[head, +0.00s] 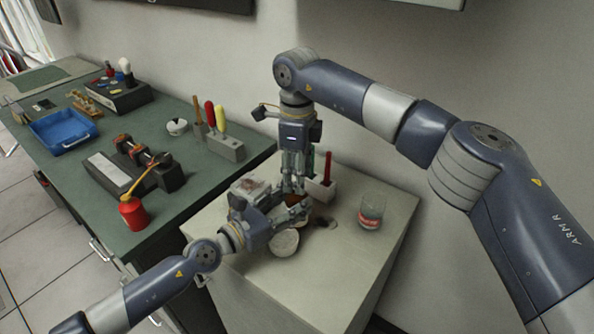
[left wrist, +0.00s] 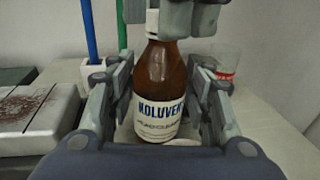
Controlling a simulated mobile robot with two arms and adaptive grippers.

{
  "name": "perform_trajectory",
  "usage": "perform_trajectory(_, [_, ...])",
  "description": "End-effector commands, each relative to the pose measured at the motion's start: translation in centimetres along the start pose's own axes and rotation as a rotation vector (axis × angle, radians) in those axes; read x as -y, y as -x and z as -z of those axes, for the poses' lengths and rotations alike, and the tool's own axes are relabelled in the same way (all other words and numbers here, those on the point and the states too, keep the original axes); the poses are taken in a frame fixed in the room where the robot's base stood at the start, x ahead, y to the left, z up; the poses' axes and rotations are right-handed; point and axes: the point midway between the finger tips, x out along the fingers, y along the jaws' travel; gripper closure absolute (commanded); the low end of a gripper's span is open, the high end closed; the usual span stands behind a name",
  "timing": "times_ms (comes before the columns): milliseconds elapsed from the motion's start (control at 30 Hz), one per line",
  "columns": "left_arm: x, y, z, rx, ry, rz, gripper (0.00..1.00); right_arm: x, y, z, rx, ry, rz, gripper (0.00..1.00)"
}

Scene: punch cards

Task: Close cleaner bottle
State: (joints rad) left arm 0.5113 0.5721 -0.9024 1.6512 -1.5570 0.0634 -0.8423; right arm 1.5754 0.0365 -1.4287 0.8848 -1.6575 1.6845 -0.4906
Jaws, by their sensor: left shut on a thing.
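The cleaner bottle (left wrist: 160,85) is brown with a white label and stands upright in the left wrist view. My left gripper (head: 296,212) is shut around its body; its fingers show on both sides of the bottle in the left wrist view (left wrist: 160,100). A white cap (left wrist: 152,22) shows at the bottle's neck. My right gripper (head: 295,190) points down from above, with its fingers at the cap and neck. These fingers hide part of the cap, so I cannot tell whether they grip it or how it is seated. In the head view the grippers hide most of the bottle.
A glass with a red band (head: 371,210) stands to the right on the pale cabinet top (head: 385,235). A round white dish (head: 285,243) lies in front of the grippers. A pen holder (head: 320,190) stands behind. The green bench (head: 195,195) at left holds tools and a red oil can (head: 133,213).

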Motion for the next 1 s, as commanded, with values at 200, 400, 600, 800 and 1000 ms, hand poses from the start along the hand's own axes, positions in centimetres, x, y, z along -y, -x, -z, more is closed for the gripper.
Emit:
perform_trajectory(200, [-0.02,0.01,0.04,-0.001,0.0,0.0,1.0,0.0,0.02,0.0,0.0,0.0,0.0,1.0])
perform_trajectory(400, [-0.01,0.01,0.04,-0.001,0.0,0.0,1.0,-0.01,0.03,-0.01,0.0,-0.02,-0.001,1.0])
perform_trajectory(600, [-0.01,0.01,0.04,-0.001,0.0,0.0,1.0,-0.04,0.01,-0.03,0.0,-0.155,-0.001,1.0])
perform_trajectory(800, [-0.01,0.01,0.04,-0.001,0.0,0.0,1.0,-0.04,0.01,-0.04,0.001,-0.153,-0.001,0.54])
perform_trajectory(1000, [-0.01,0.01,0.04,-0.001,0.0,0.0,1.0,-0.03,0.01,-0.03,0.0,-0.152,-0.001,0.53])
